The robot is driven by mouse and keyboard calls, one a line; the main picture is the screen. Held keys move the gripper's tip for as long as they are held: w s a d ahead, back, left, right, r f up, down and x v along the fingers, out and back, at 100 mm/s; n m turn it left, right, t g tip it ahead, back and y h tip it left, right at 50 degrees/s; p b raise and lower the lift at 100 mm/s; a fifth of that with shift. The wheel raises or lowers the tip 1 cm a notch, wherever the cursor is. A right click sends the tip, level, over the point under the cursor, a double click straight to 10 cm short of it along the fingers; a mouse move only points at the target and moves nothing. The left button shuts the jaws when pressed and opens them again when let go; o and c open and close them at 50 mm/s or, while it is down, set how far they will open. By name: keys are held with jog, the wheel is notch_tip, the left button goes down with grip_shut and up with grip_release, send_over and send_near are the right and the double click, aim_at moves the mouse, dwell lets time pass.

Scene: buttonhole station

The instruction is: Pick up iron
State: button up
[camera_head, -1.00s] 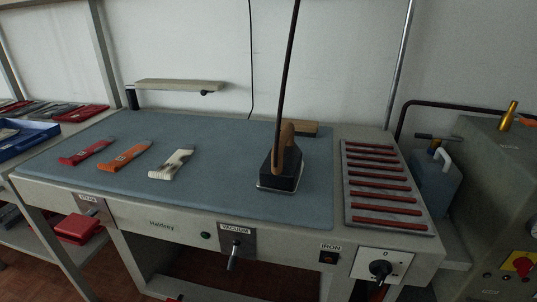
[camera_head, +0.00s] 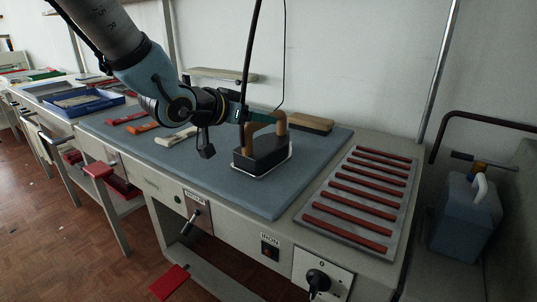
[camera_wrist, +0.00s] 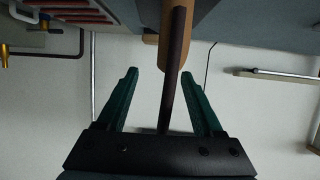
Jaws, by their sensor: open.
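The iron (camera_head: 262,155) has a dark body, a pale soleplate edge and a brown wooden handle. It sits upright on the blue-grey padded table top (camera_head: 235,192). A dark hose or rod rises from it. My gripper (camera_head: 262,115) is at handle height, reaching in from the left, and partly overlaps the handle in the head view. In the wrist view my gripper (camera_wrist: 160,74) has its green fingers spread and empty. The dark rod passes between them in that picture, and the wooden handle (camera_wrist: 174,35) shows at and beyond the fingertips. Contact cannot be told.
A grey rack with red bars (camera_head: 365,190) lies right of the iron. A wooden block (camera_head: 305,123) lies behind it. Red, orange and white tools (camera_head: 143,127) lie to the left. The front padding is clear.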

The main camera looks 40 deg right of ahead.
send_over(269, 136)
jog(key=s+a, duration=0.2)
jog(key=a, duration=0.1)
jog(key=shift+s+d+f, duration=0.1)
jog(key=shift+d+f, duration=0.05)
jog(key=shift+f, duration=0.55)
jog(key=shift+s+d+f, duration=0.1)
jog(key=shift+f, duration=0.6)
grip_shut()
jog(key=shift+d+r+p, duration=0.1)
jog(key=shift+r+p, duration=0.15)
jog(key=shift+p, duration=0.05)
